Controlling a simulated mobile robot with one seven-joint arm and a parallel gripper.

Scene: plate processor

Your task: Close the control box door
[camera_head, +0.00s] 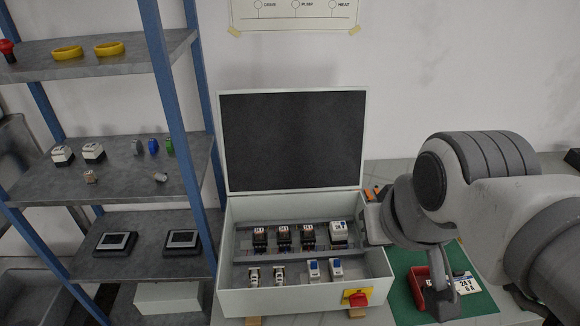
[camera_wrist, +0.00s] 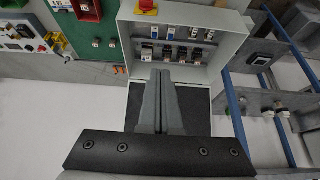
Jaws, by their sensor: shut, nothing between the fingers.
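The control box (camera_head: 290,297) is a light grey case on the table. Its door (camera_head: 292,140) stands open and upright at the back edge, with its dark inner face toward the head camera. In the wrist view, the box (camera_wrist: 232,45) appears turned around and the door's dark panel (camera_wrist: 195,104) lies partly behind my fingers. My gripper (camera_wrist: 162,76) is shut and empty, its tips overlapping the door and the box's hinge edge in that picture. I cannot tell whether it touches the door. In the head view my arm is right of the box, and the fingertips are not clearly visible.
Several relays and breakers (camera_head: 283,236) sit on rails inside the box. A red button on a yellow plate (camera_head: 356,298) is on its front. A blue-framed shelf (camera_head: 110,175) stands close on the left. A green mat (camera_head: 402,298) with a red bin (camera_head: 420,288) lies right.

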